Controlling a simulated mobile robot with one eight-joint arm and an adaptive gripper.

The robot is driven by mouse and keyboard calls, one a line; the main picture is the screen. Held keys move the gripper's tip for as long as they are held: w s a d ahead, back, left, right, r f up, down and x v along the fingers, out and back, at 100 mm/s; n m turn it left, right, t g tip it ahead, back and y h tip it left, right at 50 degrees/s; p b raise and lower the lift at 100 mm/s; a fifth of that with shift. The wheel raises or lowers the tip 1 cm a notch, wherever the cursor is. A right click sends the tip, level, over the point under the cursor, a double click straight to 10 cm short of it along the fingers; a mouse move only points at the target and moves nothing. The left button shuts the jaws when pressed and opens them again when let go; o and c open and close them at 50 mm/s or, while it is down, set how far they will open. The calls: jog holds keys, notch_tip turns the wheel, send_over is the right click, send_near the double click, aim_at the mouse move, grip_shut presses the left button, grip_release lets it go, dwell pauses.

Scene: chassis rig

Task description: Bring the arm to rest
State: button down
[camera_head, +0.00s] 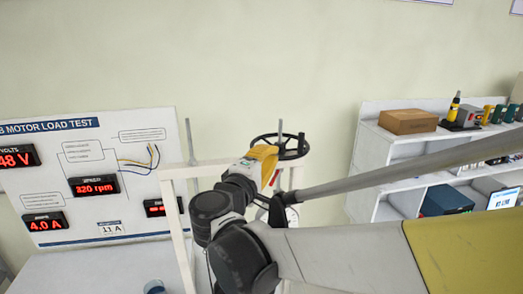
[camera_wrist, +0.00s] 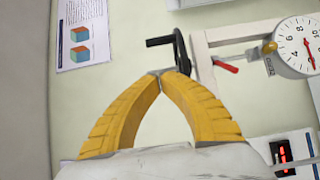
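My arm reaches forward in the head view, with my yellow gripper (camera_head: 266,160) in front of the white frame and partly over a black handwheel (camera_head: 295,153). In the wrist view the two ribbed yellow fingers of my gripper (camera_wrist: 168,74) meet at their tips, with an empty gap lower between them. The handwheel (camera_wrist: 181,48) shows edge-on just beyond the tips, its crank handle pointing left. I cannot tell whether the tips touch it.
A white frame (camera_head: 178,225) stands under the handwheel. A motor load test board (camera_head: 90,165) with red displays is at left. A shelf unit (camera_head: 370,165) with a cardboard box (camera_head: 408,121) is at right. The wrist view shows a dial gauge (camera_wrist: 299,47) and red lever (camera_wrist: 226,66).

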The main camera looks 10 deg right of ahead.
jog(key=s+d+f+m+g+y+b, duration=0.1)
jog(key=s+d+f+m+g+b, duration=0.1)
jog(key=s+d+f+b, duration=0.5)
jog(key=s+f+m+g+y+b, duration=0.15)
jog(key=f+b, duration=0.25)
jog(key=f, duration=0.7)
jog(key=s+d+f+m+g+y+b, duration=0.1)
jog(key=s+d+f+m+g+b, duration=0.2)
jog(key=f+b, duration=0.5)
jog(key=s+f+m+y+b, duration=0.1)
jog(key=s+f+b, duration=0.3)
jog(key=f, duration=0.4)
jog(key=s+f+m+g+y+b, duration=0.1)
jog(key=s+f+m+y+b, duration=0.1)
jog(key=f, duration=0.6)
jog(key=s+a+f+m+y+b, duration=0.1)
jog(key=s+f+m+y+b, duration=0.1)
jog(key=s+f+b, duration=0.4)
notch_tip(320, 180, down, 2)
jog(key=shift+y+b, duration=0.55)
jog(key=shift+b, duration=0.25)
jog(key=shift+s+g, duration=0.1)
jog(key=shift+g, duration=0.15)
